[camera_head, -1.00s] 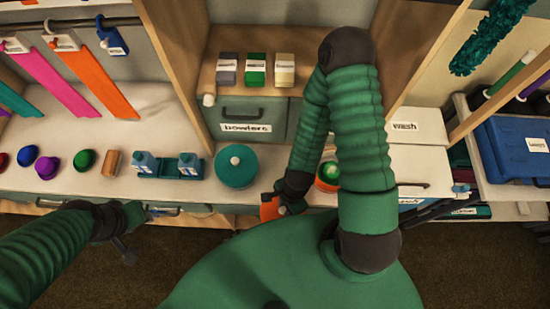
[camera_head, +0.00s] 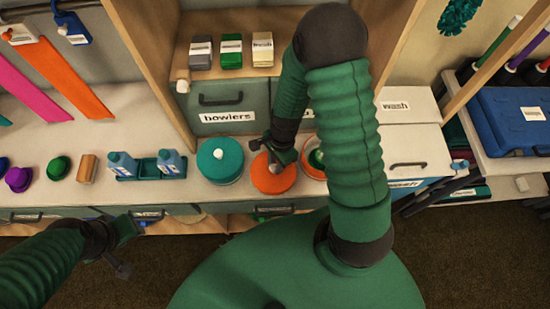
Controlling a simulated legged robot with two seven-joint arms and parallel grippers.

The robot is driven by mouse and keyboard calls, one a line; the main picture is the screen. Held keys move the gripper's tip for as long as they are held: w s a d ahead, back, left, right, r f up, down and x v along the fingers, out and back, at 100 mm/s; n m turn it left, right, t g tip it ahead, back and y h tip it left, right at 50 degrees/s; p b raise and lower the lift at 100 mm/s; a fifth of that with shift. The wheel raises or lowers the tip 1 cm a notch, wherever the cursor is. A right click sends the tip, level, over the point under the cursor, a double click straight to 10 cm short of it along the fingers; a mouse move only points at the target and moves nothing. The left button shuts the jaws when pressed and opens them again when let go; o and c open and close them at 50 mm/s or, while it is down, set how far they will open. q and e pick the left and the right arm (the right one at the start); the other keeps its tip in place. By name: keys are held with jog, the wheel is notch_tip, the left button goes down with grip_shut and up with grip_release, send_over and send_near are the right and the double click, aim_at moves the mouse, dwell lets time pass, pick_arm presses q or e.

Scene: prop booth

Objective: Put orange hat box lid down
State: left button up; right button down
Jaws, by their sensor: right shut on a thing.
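The orange hat box lid (camera_head: 272,180) is a round disc at the counter's front, between the teal hat box and an open orange box. My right gripper (camera_head: 274,160) is over the lid, shut on it near its middle or far part. The lid looks level, but I cannot tell whether it touches the counter. The orange box (camera_head: 313,170) stands just to its right, with something green inside, partly hidden by my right arm. My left gripper (camera_head: 130,245) is low at the left, in front of the counter and away from the lid; its fingers are too unclear to read.
A teal lidded hat box (camera_head: 220,160) stands close to the left of the lid. A teal caddy with bottles (camera_head: 146,166) is farther left. The bowlers drawer (camera_head: 229,108) is behind. A white wash box (camera_head: 408,135) stands to the right.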

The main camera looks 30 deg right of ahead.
jog(key=w, duration=0.1)
jog(key=w+d, duration=0.2)
jog(key=shift+w+f, duration=0.15)
jog(key=shift+f, duration=0.2)
notch_tip(320, 180, down, 4)
jog(key=b, duration=0.4)
jog(key=shift+r, duration=0.35)
jog(key=c, duration=1.2)
grip_release()
jog(key=shift+f, duration=0.1)
jog(key=shift+o, duration=0.2)
